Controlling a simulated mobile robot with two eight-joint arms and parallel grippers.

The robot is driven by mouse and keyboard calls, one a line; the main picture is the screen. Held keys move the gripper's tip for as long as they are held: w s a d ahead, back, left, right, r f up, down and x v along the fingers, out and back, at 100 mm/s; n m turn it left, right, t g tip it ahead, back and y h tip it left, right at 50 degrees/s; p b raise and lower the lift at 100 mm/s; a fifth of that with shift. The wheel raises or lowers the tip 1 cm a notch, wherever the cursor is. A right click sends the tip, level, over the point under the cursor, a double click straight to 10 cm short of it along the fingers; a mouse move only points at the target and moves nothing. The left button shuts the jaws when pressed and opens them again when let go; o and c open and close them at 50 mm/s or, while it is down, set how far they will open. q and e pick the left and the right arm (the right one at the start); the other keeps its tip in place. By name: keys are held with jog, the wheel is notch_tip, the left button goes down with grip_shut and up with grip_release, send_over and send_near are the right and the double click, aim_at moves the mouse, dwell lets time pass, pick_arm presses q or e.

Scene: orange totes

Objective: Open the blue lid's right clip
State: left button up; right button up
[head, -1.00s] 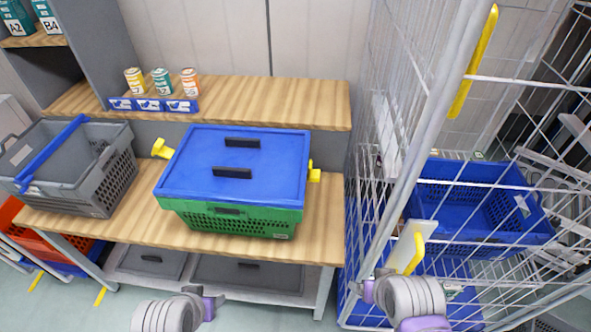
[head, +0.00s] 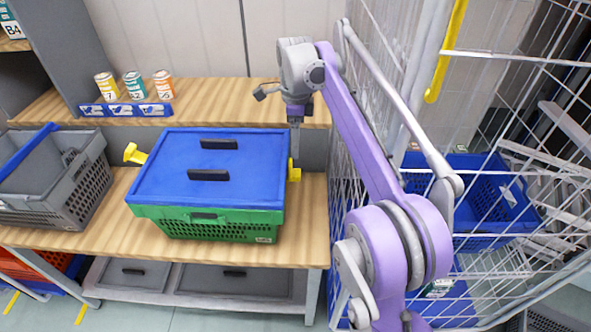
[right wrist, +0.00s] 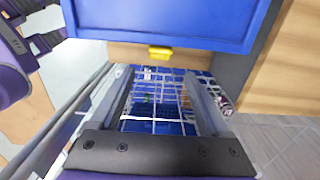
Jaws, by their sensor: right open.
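The blue lid (head: 212,165) sits on the green crate (head: 195,216) on the wooden table. Its yellow right clip (head: 294,172) is at the right edge, close against the lid. It also shows in the right wrist view (right wrist: 160,53) below the lid's edge. The yellow left clip (head: 135,153) sticks outward at the left edge. My right gripper (head: 294,154) points down just behind and above the right clip. In the right wrist view its fingers (right wrist: 161,76) are open and empty, with the clip beyond the tips; contact cannot be told. My left gripper is out of view.
A grey tote (head: 85,193) with a blue bar stands left of the crate. Several cans stand on the shelf (head: 215,97) behind. A wire cage (head: 365,110) with blue crates (head: 490,200) is close on the right. A bare table strip (head: 313,215) lies between.

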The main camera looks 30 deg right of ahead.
aim_at(296, 173)
notch_tip(296, 173, down, 10)
jog(key=shift+f+b, duration=0.25)
jog(key=shift+b, duration=0.35)
grip_shut()
